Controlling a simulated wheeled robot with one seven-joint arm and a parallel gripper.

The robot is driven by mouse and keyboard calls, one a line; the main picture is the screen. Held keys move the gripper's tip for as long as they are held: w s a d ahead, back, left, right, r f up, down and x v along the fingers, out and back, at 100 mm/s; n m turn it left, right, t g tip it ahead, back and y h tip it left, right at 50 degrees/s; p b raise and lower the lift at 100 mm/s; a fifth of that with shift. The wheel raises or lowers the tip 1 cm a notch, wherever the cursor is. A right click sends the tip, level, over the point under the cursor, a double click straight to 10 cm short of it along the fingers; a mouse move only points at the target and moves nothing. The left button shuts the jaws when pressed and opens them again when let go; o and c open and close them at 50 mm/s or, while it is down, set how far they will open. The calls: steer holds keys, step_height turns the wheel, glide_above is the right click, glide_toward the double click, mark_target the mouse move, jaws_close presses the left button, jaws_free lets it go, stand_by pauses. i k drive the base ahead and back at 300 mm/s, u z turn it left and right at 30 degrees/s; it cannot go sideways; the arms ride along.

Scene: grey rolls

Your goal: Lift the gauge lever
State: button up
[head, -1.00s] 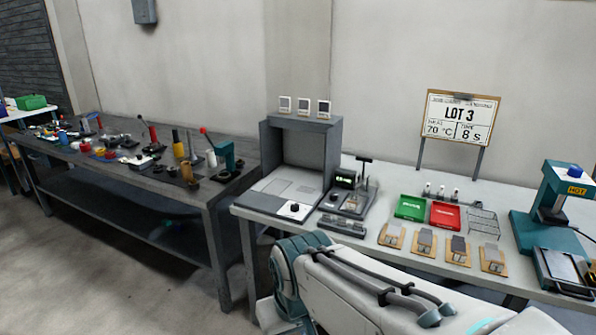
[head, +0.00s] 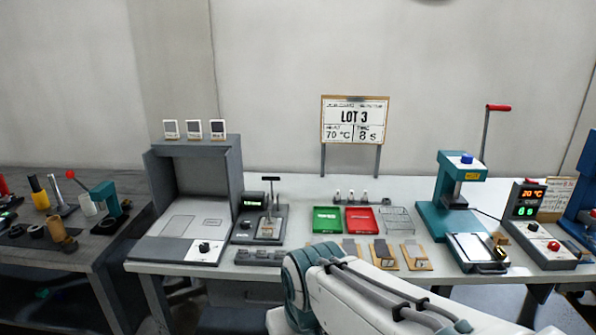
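The gauge (head: 243,237) is a small dark grey device with a green lit display (head: 252,201), standing on the white bench left of the middle in the head view. A thin upright post with a black T-shaped handle, which looks like its lever (head: 270,181), rises above a light plate on its base. Whether the lever is up or down I cannot tell. My white and teal arm crosses the bottom of the view, in front of the bench. My gripper is not in view.
A grey booth (head: 197,165) stands left of the gauge. Right of it are a green tray (head: 326,220), a red tray (head: 361,220), a wire rack (head: 397,221) and a teal press (head: 450,190). Sample cards line the front edge. A LOT 3 sign (head: 354,120) stands behind.

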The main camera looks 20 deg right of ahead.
mark_target(263, 178)
steer(key=z, duration=0.45)
steer(key=i, duration=1.15)
steer(key=u, duration=0.25)
